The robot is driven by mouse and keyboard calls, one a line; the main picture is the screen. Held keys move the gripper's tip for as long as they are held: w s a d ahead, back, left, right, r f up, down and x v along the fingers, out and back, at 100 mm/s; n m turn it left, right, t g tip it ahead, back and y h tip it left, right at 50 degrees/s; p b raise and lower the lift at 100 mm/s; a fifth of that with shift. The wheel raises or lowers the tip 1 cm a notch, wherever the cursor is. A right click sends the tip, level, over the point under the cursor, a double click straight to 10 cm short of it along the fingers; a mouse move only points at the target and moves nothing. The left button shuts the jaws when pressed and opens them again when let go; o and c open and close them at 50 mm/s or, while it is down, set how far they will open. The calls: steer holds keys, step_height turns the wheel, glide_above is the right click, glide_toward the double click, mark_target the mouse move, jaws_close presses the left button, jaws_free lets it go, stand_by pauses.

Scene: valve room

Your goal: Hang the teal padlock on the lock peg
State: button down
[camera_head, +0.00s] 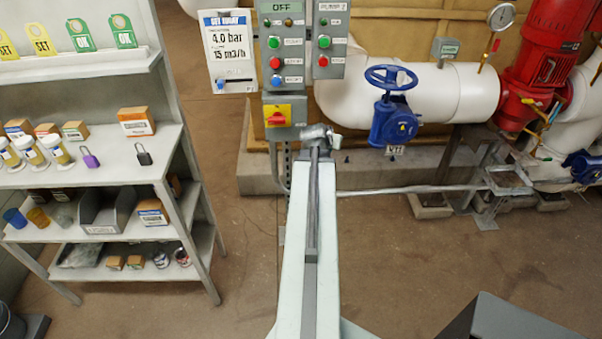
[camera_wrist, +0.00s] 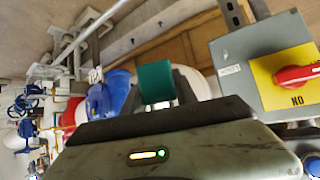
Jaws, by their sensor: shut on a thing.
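The teal padlock (camera_wrist: 156,82) shows in the wrist view as a teal block between the fingers of my gripper (camera_wrist: 158,95). My gripper is shut on it and holds it in the air. In the head view my gripper (camera_head: 320,131) is at the far end of my arm, just right of the yellow isolator switch box (camera_head: 277,116). The padlock cannot be made out there. The switch box, with its red handle, also shows at the right of the wrist view (camera_wrist: 262,72), apart from the padlock. I cannot make out the lock peg.
A control panel (camera_head: 291,81) with buttons stands above the switch box. A blue valve wheel (camera_head: 391,77) and white pipe (camera_head: 450,90) are to the right. At the left, a shelf (camera_head: 112,169) holds a purple padlock (camera_head: 90,157) and a black padlock (camera_head: 143,154). The floor between is clear.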

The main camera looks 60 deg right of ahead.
steer(key=w+a+f+n+t+y+b, duration=0.3)
steer(key=w+a+f+n+b, duration=0.15)
steer(key=w+f, duration=0.4)
steer(key=w+d, duration=0.1)
steer(key=d, duration=0.2)
steer(key=w+d, duration=0.1)
steer(key=shift+w+d+f, duration=0.2)
steer(key=shift+w+d, duration=0.15)
steer(key=shift+w+d, duration=0.25)
steer(key=shift+w+d, duration=0.1)
steer(key=shift+d, duration=0.05)
stand_by(0.7)
steer(key=shift+w+d, duration=0.4)
steer(key=shift+d, duration=0.15)
steer(key=shift+d, duration=0.1)
steer(key=shift+w+d, duration=0.4)
steer(key=shift+d, duration=0.1)
